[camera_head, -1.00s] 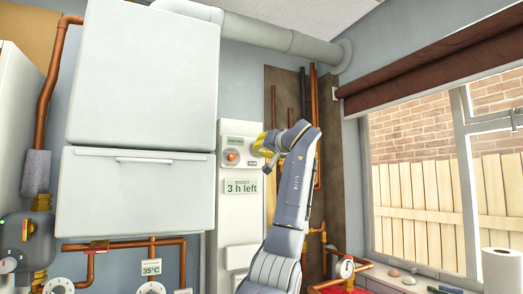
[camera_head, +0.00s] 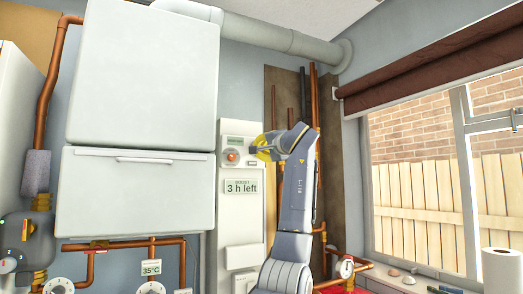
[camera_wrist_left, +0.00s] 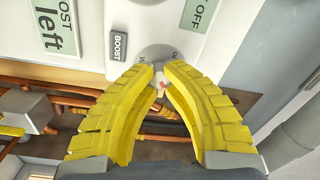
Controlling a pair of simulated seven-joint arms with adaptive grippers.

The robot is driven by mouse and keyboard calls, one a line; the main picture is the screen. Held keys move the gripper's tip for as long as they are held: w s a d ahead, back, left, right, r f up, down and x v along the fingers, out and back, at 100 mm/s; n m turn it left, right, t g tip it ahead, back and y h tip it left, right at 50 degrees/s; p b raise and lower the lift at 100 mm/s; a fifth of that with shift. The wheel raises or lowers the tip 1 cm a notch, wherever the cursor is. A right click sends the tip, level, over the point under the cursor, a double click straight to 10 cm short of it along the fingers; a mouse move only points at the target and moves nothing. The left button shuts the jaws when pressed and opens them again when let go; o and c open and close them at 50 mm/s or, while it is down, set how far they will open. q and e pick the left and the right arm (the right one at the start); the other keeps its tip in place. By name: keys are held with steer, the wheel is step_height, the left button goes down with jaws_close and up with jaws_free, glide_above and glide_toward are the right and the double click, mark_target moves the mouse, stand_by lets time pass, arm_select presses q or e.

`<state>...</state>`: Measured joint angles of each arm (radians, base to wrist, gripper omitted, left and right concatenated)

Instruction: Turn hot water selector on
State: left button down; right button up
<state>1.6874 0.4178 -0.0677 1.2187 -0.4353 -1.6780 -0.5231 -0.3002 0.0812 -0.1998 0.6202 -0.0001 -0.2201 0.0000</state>
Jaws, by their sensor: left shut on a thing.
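The white control panel (camera_head: 242,205) hangs on the wall right of the large white cabinet. It carries a "3 h left" boost label (camera_head: 241,187). My left gripper (camera_head: 256,149) is at the panel's upper right part. In the left wrist view, its yellow fingers (camera_wrist_left: 159,78) are shut on a small pale knob (camera_wrist_left: 159,86) with a reddish mark. A round grey dial base (camera_wrist_left: 157,54) sits behind the knob, partly covered by the fingertips. A BOOST button (camera_wrist_left: 118,46) and a green label reading OFF (camera_wrist_left: 197,12) are beside it. The knob's exact pointing is hard to tell.
A round red control (camera_head: 232,156) sits on the panel, left of the gripper. Copper pipes (camera_head: 315,130) run up the wall to the right. The large white cabinet (camera_head: 140,75) stands left, and a window (camera_head: 430,175) is at right.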

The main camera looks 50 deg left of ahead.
arm_select(q)
steer(key=shift+f+m, duration=0.1)
steer(key=shift+m, duration=0.4)
steer(key=c, duration=1.2)
jaws_free()
steer(key=v, duration=1.2)
